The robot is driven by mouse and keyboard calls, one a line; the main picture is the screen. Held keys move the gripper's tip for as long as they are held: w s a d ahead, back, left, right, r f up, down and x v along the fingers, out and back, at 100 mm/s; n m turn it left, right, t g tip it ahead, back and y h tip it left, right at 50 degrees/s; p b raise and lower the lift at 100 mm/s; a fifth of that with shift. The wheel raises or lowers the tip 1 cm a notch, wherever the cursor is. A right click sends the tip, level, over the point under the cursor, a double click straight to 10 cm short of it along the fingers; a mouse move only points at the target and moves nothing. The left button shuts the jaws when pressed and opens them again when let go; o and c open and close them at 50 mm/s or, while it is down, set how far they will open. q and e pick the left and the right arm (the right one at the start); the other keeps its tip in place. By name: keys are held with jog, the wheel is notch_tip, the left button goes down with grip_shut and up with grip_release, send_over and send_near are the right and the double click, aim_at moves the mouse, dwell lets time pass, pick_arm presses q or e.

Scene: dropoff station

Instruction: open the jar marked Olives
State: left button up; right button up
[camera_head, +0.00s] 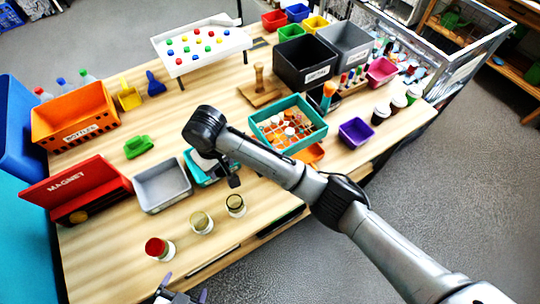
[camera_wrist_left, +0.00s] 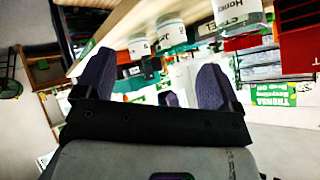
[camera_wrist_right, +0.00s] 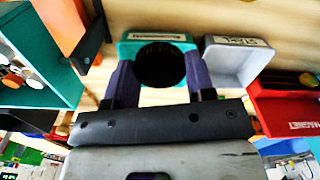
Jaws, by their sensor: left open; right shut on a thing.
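Three glass jars stand in a row on the table: a red-lidded jar (camera_head: 158,248), a middle jar (camera_head: 201,222) and a far jar (camera_head: 235,206); the latter two look lidless. In the left wrist view, the nearest jar (camera_wrist_left: 236,14) reads Honey; the labels on the other two (camera_wrist_left: 171,36) (camera_wrist_left: 138,47) are unreadable, so I cannot tell which is Olives. My right gripper (camera_wrist_right: 160,62) is shut on a dark round thing (camera_wrist_right: 160,68), apparently a lid, over the teal bin (camera_wrist_right: 128,45). My left gripper (camera_head: 184,289) is open and empty at the table's front edge, near the red-lidded jar.
A grey bin (camera_head: 162,186) and a red MAGNET bin (camera_head: 75,190) stand behind the jars. An orange bin (camera_head: 75,118) is at the left. The table's front left is clear.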

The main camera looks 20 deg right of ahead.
aim_at(231, 191)
jog(key=shift+s+d+r+m, duration=0.1)
jog(key=shift+d+m, duration=0.1)
jog(key=shift+m, duration=0.1)
notch_tip(231, 191, down, 18)
jog(key=b, duration=0.3)
pick_arm(q)
jog(key=s+a+f+n+g+y, duration=0.3)
jog(key=s+a+f+n+g, duration=0.1)
jog(key=s+f+n+g, duration=0.1)
notch_tip(231, 191, down, 2)
jog(key=s+n, duration=0.1)
jog(key=n, duration=0.2)
jog(key=shift+f, duration=0.1)
pick_arm(e)
jog(key=o, duration=1)
pick_arm(q)
jog(key=shift+s, duration=0.1)
